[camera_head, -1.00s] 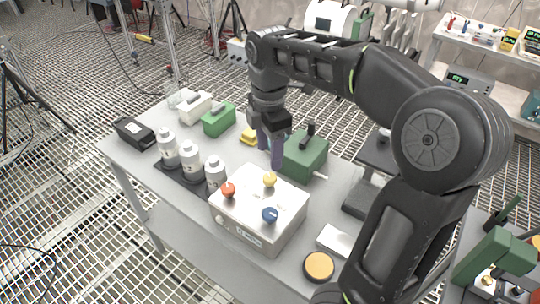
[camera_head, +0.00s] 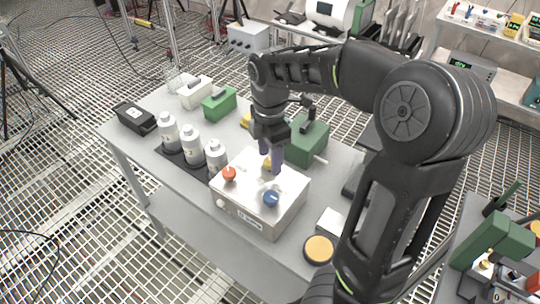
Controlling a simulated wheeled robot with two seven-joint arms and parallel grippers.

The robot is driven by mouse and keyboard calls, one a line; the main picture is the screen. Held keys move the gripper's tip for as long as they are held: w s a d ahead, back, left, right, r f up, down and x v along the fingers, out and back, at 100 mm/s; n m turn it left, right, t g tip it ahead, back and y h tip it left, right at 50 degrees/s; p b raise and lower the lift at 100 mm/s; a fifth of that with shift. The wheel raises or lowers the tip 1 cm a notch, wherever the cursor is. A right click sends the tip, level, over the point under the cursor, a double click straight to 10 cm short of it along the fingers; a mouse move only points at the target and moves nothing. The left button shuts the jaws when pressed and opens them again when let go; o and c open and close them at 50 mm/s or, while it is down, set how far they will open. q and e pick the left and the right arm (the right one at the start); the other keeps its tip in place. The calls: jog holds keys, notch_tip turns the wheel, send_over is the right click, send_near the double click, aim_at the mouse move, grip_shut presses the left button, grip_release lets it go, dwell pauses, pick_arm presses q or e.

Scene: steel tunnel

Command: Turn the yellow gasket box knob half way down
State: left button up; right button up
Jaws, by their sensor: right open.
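The gasket box (camera_head: 252,217) is a pale metal box near the front of the grey table. On its top are a red knob (camera_head: 229,173), a blue knob (camera_head: 271,198) and the yellow knob (camera_head: 267,168), which is mostly hidden behind my right gripper's fingers. My right gripper (camera_head: 271,167) points down over the yellow knob, its purple-grey fingers apart and around or just beside the knob. I cannot tell whether they touch it. My left gripper is not in view.
Several grey-white bottles (camera_head: 192,147) stand on a dark mat left of the box. A green box (camera_head: 307,142) stands close behind it. A round orange-topped tin (camera_head: 318,249) lies to the front right. Black, white and green cases stand at the table's far left.

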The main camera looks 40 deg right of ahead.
jog(key=shift+f, duration=0.25)
grip_shut()
dwell(0.5)
